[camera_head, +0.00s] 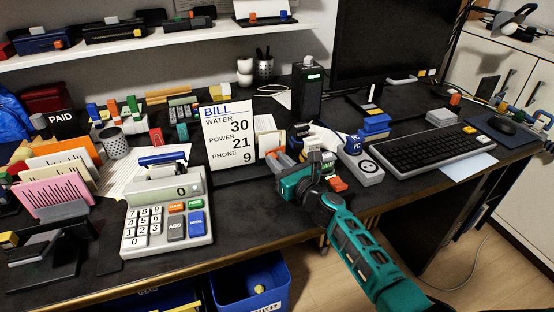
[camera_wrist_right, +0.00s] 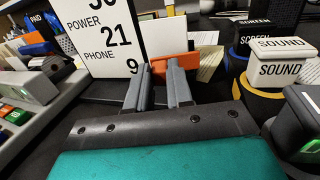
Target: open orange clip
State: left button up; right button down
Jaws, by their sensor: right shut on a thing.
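The orange clip (camera_wrist_right: 172,64) stands upright in the right wrist view, with a white card (camera_wrist_right: 164,38) rising from it. Its lower part is partly hidden by my fingers. My right gripper (camera_wrist_right: 159,77) is shut on the clip, its two grey fingers close together at it. In the head view my right gripper (camera_head: 278,168) is low over the desk's front middle, just right of the bill sign; the clip there is mostly hidden by it. My left gripper is not in view.
The bill sign (camera_head: 231,137) stands close to the left of my right gripper. The calculator (camera_head: 166,222) lies farther left. Yellow and blue rolls with labelled blocks, such as SOUND (camera_wrist_right: 281,66), crowd the right side. The keyboard (camera_head: 437,148) is farther right.

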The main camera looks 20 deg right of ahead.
jog(key=c, duration=1)
grip_release()
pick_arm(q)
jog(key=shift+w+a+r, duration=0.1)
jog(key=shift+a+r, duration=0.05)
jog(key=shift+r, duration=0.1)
pick_arm(e)
jog(key=shift+s, duration=0.1)
jog(key=shift+s+d, duration=0.1)
jog(key=shift+s, duration=0.15)
jog(key=p+v, duration=0.1)
jog(key=v, duration=1)
jog(key=shift+s+p, duration=0.15)
jog(key=shift+p, duration=0.15)
jog(key=shift+s+d, duration=0.15)
jog(key=shift+s, duration=0.3)
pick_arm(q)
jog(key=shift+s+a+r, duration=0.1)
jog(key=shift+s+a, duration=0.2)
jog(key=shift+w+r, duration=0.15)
